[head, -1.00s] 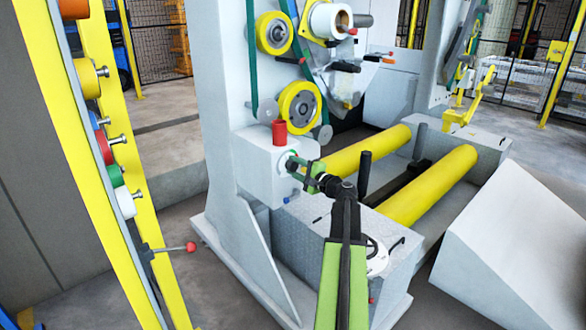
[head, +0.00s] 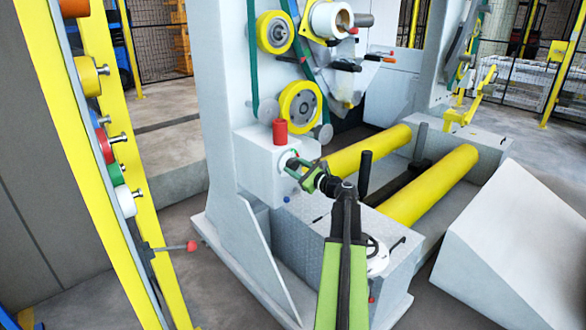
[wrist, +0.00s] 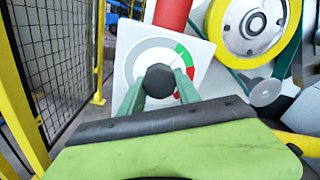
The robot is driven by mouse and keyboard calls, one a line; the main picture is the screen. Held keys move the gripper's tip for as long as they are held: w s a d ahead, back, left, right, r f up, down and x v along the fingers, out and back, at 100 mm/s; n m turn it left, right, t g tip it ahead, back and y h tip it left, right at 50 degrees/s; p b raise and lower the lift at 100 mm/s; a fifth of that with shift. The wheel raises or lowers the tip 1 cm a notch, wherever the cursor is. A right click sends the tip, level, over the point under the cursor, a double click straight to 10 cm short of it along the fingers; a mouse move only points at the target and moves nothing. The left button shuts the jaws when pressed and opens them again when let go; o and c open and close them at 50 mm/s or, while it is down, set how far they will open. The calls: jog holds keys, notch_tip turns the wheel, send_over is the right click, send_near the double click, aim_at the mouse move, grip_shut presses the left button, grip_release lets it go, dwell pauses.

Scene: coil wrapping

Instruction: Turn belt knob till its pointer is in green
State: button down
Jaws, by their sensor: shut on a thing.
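The belt knob (wrist: 160,80) is dark and round, in the middle of a white dial plate (wrist: 202,48) in the wrist view. The dial has a grey arc at the left and top, a green band (wrist: 184,55) at the upper right and red below it. My gripper (wrist: 158,88) is shut on the knob, one teal finger on each side. The knob's pointer cannot be made out; the fingers and wrist hide the lower dial. In the head view my gripper (head: 292,164) reaches the front of the white box (head: 262,165), and the knob is mostly hidden.
A red cylinder (head: 280,132) stands on top of the box. A yellow-rimmed wheel (head: 300,103) sits just above and right of it. Yellow rollers (head: 430,185) lie to the right of my arm. A yellow post (head: 100,170) with coloured spools stands at the left.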

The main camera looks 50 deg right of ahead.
jog(key=shift+w+m, duration=0.1)
jog(key=shift+m, duration=0.6)
jog(key=c, duration=0.9)
grip_release()
jog(key=shift+o, duration=0.2)
jog(key=shift+s+a, duration=0.1)
jog(key=shift+s, duration=0.3)
jog(key=s+a, duration=0.1)
jog(key=s, duration=1.5)
jog(key=shift+s, duration=0.35)
